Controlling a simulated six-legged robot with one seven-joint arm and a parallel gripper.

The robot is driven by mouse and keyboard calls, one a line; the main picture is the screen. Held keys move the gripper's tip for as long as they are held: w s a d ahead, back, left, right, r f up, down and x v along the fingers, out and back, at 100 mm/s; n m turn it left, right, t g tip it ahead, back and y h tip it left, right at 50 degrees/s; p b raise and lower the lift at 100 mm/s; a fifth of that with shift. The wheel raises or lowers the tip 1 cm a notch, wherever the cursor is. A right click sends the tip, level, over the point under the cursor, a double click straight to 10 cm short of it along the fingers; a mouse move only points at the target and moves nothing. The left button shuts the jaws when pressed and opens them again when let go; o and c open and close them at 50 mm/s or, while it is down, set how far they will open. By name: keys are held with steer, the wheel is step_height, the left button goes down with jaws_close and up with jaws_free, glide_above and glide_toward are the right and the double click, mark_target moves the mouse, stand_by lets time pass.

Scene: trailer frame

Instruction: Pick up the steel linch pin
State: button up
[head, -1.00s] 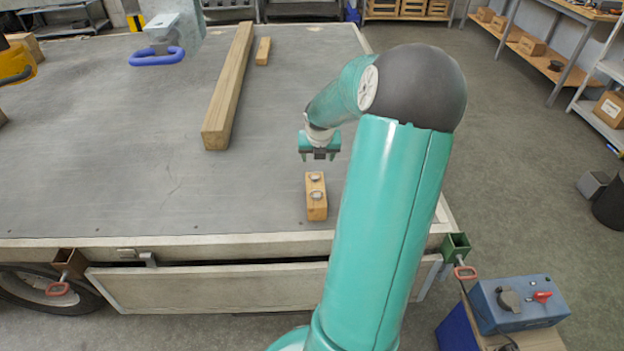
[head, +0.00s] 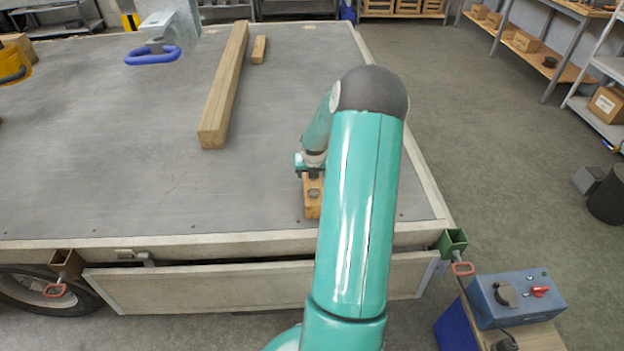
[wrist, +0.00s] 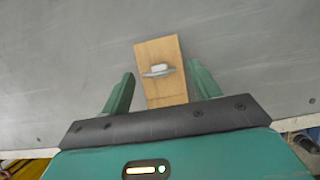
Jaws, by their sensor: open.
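A short wooden block (head: 312,208) lies near the front right of the trailer deck. A metal pin (head: 314,193) with a ring sits on its near part. In the wrist view one grey pin with a ring (wrist: 157,70) shows on the block (wrist: 165,95). Its pale head stands up from the block. My gripper (head: 312,172) is above the far end of the block. In the wrist view my gripper (wrist: 162,73) is open, with one green finger on each side of the block. Nothing is between the fingertips but the view of the pin and block. The block's far end is hidden in the head view.
A long wooden beam (head: 226,85) and a small wood piece (head: 259,50) lie further back on the deck (head: 120,160). The deck left of the block is clear. A blue box with switches (head: 517,300) stands off the deck.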

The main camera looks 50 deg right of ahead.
steer(key=shift+w+d+f, duration=0.1)
steer(key=shift+f, duration=0.15)
steer(key=c, duration=1.1)
